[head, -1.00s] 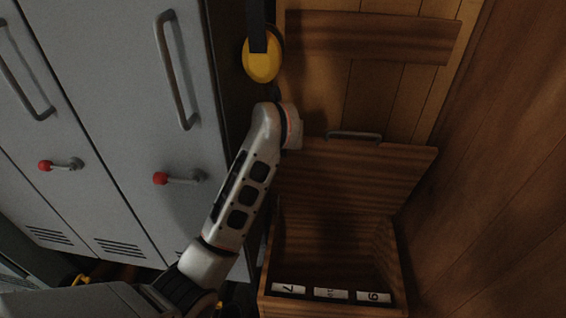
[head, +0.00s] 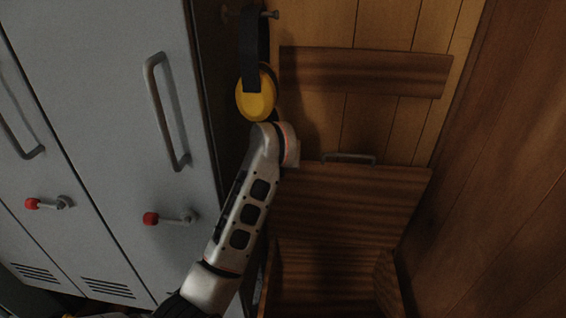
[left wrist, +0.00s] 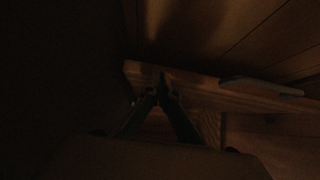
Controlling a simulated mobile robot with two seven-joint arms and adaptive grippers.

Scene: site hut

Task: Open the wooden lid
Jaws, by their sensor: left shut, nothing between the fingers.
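The wooden lid (head: 350,205) stands raised at the back of a wooden box (head: 320,285), whose inside shows below it. A metal handle (head: 348,158) runs along the lid's top edge. My left arm reaches up from below, and its wrist end is beside the lid's upper left corner; the fingers are hidden in the head view. In the left wrist view my left gripper (left wrist: 165,92) is shut and empty, its fingertips by the edge of the lid (left wrist: 205,92). The handle (left wrist: 260,87) lies to their right. This view is too dark to tell whether they touch. My right gripper is not in view.
Grey lockers (head: 100,120) with bar handles and red-knobbed latches stand close on the left. Yellow ear defenders (head: 256,98) hang from a peg just above my left wrist. A plank wall (head: 480,200) closes off the right side, and a dark board (head: 365,72) crosses the back wall.

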